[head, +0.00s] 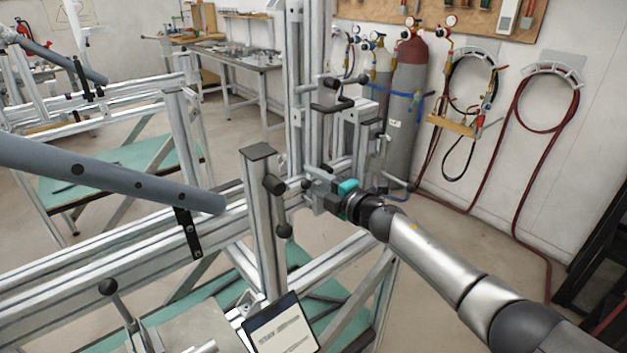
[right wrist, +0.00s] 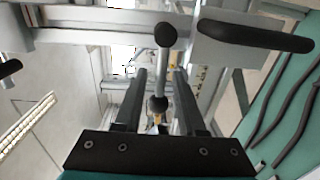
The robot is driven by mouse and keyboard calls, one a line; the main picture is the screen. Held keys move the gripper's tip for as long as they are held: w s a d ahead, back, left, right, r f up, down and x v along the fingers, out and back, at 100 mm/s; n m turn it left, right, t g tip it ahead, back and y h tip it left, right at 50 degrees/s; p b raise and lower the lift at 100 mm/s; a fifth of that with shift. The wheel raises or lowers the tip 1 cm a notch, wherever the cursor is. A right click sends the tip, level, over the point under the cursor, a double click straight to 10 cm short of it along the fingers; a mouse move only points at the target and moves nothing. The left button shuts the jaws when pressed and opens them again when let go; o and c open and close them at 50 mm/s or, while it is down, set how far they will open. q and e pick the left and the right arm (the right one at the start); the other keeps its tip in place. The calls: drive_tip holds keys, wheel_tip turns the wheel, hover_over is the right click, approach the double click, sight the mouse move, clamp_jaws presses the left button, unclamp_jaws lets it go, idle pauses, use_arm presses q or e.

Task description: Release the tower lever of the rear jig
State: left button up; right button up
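My right gripper (head: 318,188) reaches in from the right in the head view, beside the aluminium jig tower and behind a nearer capped post (head: 260,215). In the right wrist view its two dark fingers (right wrist: 158,100) stand apart. A lever with a metal rod (right wrist: 162,72) and a black ball knob (right wrist: 157,104) shows between the fingers, with a visible gap on both sides. A second black ball (right wrist: 166,35) is at the rod's other end. The tall tower (head: 302,85) carries a black cranked handle (head: 335,95). My left gripper is not in view.
A grey tube (head: 110,176) lies along the near jig rail at left. A tablet (head: 280,328) stands low in front. Black knobs (head: 274,184) stick out from the near post. Gas cylinders (head: 407,110) and hoses are at the wall. Open floor shows at right.

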clamp_jaws()
idle(1.2)
